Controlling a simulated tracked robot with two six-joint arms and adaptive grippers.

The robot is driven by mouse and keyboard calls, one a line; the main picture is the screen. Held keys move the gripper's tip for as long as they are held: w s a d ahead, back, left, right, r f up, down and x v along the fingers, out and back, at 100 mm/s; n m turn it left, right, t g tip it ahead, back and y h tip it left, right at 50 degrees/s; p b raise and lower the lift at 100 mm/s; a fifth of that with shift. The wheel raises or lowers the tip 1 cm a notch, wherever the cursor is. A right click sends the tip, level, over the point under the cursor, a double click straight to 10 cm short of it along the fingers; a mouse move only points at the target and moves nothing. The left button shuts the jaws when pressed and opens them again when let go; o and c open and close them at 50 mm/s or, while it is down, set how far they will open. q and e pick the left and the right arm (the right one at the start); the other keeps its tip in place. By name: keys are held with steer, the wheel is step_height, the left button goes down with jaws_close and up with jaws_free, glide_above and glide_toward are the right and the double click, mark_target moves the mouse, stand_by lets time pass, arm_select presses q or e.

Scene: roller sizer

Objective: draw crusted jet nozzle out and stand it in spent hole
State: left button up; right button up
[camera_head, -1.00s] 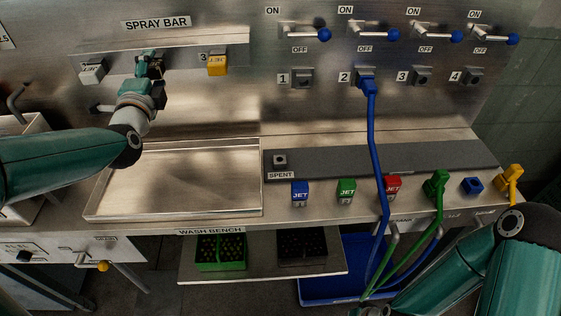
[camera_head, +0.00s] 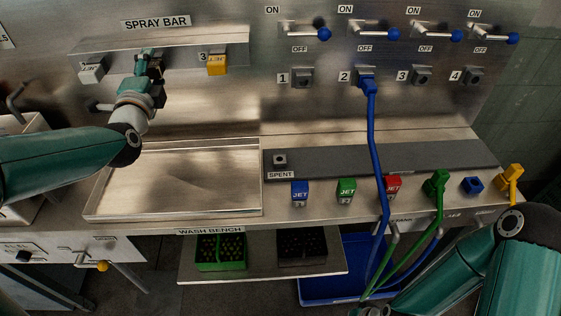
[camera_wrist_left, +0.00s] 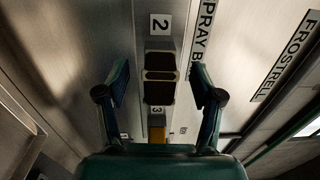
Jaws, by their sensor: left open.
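The dark, brown-black jet nozzle (camera_wrist_left: 159,78) sits in position 2 of the spray bar (camera_head: 115,47), below the "2" label in the left wrist view. My left gripper (camera_wrist_left: 160,88) is open, with one finger on each side of the nozzle and a visible gap on both sides. In the head view, my left gripper (camera_head: 151,66) is at the bar between the white and yellow nozzles and largely hides the dark nozzle. The spent hole (camera_head: 280,160) is a dark opening in a small grey block behind the "SPENT" label.
A white nozzle (camera_head: 92,70) and a yellow nozzle (camera_head: 217,65) flank my left gripper closely. Blue (camera_head: 300,193), green (camera_head: 346,192) and red (camera_head: 391,187) jet pieces stand along the bench front. A blue hose (camera_head: 373,150) hangs from socket 2. The shallow basin (camera_head: 175,214) is empty.

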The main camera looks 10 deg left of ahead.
stand_by(0.3)
arm_select(q)
jaws_close()
stand_by(0.4)
steer(key=shift+s, duration=0.15)
steer(key=shift+b+v, duration=0.95)
steer(key=shift+v, duration=1.9)
